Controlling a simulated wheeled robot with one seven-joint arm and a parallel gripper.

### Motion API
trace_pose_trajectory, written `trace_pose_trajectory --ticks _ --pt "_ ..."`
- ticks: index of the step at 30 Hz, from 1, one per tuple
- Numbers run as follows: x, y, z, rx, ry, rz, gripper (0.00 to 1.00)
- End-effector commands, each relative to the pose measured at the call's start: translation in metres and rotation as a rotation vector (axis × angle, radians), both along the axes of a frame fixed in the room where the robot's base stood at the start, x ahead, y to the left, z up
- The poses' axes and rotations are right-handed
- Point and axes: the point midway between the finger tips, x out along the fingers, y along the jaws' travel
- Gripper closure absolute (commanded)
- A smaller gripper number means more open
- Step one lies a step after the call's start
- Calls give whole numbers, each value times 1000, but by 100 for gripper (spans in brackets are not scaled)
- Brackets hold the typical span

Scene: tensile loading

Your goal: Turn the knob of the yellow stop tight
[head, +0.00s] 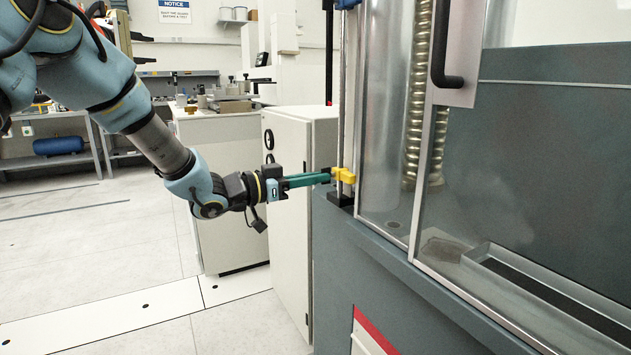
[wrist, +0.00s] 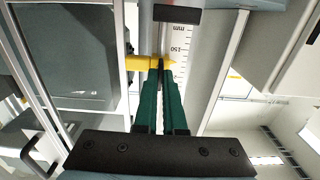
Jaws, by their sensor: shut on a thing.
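The yellow stop (head: 346,175) sits low on the upright rod at the left front edge of the machine. In the wrist view the yellow stop (wrist: 139,63) lies across the rod, its pointed end against a scale marked in mm. My gripper (head: 328,177) reaches it from the left, with its green fingers level. In the wrist view the fingertips of my gripper (wrist: 160,74) are close together at the stop. They are shut on its knob, which is mostly hidden between and behind the fingers.
The machine's clear door with a black handle (head: 447,45) stands right of the stop. A grey machine base (head: 400,290) lies below. A white cabinet (head: 290,150) stands close behind my gripper. Open floor (head: 100,250) is at the left.

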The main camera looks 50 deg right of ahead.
Motion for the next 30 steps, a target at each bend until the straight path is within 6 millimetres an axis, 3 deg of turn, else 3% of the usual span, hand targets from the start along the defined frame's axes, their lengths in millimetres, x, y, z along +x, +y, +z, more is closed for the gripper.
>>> trace_pose_trajectory --ticks 10,11,18,26,30 --pt "1 0 0 -1 -3 1 100" --pt "1 0 0 -1 -3 1 90" --pt "0 0 0 -1 -2 0 62" --pt "1 1 0 0 -1 0 62" --pt "5 10 0 1 -1 2 62"
